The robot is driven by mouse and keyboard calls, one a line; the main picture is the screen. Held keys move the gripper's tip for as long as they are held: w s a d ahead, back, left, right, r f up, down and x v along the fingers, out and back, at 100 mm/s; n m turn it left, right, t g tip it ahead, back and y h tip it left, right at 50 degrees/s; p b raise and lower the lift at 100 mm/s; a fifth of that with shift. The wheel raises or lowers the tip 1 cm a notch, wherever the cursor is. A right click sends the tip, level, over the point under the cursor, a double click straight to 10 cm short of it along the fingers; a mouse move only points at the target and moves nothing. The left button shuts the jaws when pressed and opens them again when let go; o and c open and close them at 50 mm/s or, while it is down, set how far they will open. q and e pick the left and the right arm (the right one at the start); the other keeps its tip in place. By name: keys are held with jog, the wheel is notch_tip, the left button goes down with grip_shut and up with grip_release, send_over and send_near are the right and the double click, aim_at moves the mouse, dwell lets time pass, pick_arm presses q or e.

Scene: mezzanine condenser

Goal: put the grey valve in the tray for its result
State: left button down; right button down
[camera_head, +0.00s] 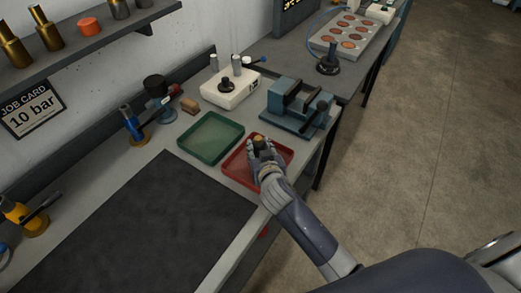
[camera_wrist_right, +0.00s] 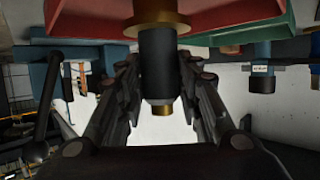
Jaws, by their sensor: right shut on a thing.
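My right gripper (camera_head: 258,148) is over the red tray (camera_head: 239,177) at the bench's right front. It is shut on the grey valve (camera_wrist_right: 158,68), a dark grey cylinder with brass ends; in the head view, only its dark and brass top shows above the fingers. In the right wrist view the gripper's fingers (camera_wrist_right: 160,105) stand on both sides of the valve. The valve's wide brass end is close to the red tray (camera_wrist_right: 90,18); I cannot tell if they touch. The green tray (camera_head: 190,158) lies empty left of the red one. My left gripper is not in view.
A blue vise-like fixture (camera_head: 290,118) stands behind the red tray, and a white test box (camera_head: 240,92) behind the green one. A blue valve (camera_head: 131,130) and a yellow valve (camera_head: 25,215) stand at left. A job card (camera_head: 33,107) reads 10 bar. The dark mat (camera_head: 135,235) is clear.

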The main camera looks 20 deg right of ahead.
jog(key=shift+d, duration=0.1)
jog(key=c, duration=1.5)
grip_release()
jog(key=shift+s, duration=0.15)
jog(key=o, duration=0.3)
jog(key=shift+s+a+r, duration=0.1)
jog(key=shift+s+a, duration=0.05)
jog(key=shift+a, duration=0.05)
jog(key=shift+o, duration=0.2)
jog(key=shift+s+a, duration=0.1)
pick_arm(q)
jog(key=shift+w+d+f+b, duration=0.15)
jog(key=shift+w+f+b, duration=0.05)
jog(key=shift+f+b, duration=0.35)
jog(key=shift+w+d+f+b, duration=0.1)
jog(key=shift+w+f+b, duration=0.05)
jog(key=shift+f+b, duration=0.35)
pick_arm(e)
jog(key=v, duration=1.1)
jog(key=shift+s+r, duration=0.2)
jog(key=shift+s, duration=0.15)
